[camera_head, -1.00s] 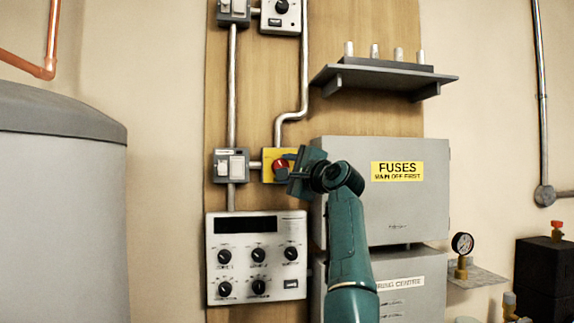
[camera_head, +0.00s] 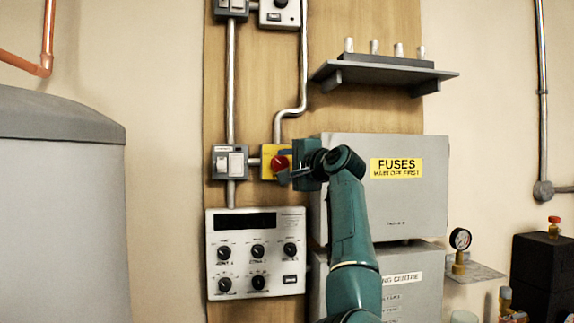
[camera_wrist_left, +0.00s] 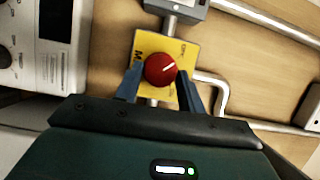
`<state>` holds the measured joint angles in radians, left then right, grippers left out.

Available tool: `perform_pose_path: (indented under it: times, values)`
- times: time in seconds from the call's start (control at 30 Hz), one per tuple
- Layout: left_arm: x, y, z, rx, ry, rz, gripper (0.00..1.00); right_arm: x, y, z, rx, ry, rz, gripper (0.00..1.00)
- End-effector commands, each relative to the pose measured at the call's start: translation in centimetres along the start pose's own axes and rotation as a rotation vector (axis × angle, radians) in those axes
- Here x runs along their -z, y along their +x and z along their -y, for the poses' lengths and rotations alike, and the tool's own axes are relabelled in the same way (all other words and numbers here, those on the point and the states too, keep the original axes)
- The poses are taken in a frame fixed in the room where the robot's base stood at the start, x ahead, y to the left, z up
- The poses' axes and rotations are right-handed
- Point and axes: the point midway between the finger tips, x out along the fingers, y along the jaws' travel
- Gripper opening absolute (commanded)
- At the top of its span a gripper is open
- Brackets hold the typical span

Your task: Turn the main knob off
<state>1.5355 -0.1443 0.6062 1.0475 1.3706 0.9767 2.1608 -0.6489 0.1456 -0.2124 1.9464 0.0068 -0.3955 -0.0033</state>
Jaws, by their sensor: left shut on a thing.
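The main knob is a round red knob (camera_head: 279,163) on a yellow plate (camera_head: 267,150), mounted on the wooden board left of the fuse box. In the left wrist view the red knob (camera_wrist_left: 160,70) has a white line slanting up to the right, and the yellow plate (camera_wrist_left: 184,48) surrounds it. My left gripper (camera_head: 285,174) reaches the knob from the right, hiding part of the knob and plate. In the left wrist view its two blue fingers stand on either side of the knob, shut on it. My right gripper is not in view.
The grey FUSES box (camera_head: 395,210) stands close behind my left arm. A grey switch box (camera_head: 229,162) is left of the knob, and a white panel with several black dials (camera_head: 256,271) is below. A metal pipe (camera_head: 292,122) runs above. A shelf (camera_head: 383,74) juts out at upper right.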

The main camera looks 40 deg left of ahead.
Motion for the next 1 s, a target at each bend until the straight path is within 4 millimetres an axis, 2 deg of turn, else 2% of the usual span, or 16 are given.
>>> perform_pose_path:
  times: [0.1, 0.13, 0.37, 0.6, 0.73, 0.87, 1.0]
  values:
    - [0.0, 0.0, 0.1, 0.002, -0.002, -0.002, 0.16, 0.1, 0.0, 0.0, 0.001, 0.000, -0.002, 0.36]
    - [0.0, 0.0, 0.1, 0.002, -0.002, -0.002, 0.41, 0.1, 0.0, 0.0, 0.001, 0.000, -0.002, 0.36]
    - [0.0, 0.0, 0.1, 0.001, -0.001, -0.001, 0.60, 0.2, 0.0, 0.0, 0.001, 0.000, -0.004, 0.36]
    - [0.0, -0.1, 0.0, 0.001, 0.000, 0.000, 0.60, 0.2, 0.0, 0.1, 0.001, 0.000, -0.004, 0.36]
    - [0.0, -0.9, -0.1, 0.001, -0.001, -0.001, 0.60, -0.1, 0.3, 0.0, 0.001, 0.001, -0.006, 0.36]
    - [0.1, -3.2, -0.3, 0.002, -0.003, -0.004, 0.60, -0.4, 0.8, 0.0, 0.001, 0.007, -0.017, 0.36]
    - [0.1, -6.4, -0.4, 0.002, -0.003, -0.004, 0.60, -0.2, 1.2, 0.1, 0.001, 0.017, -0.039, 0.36]
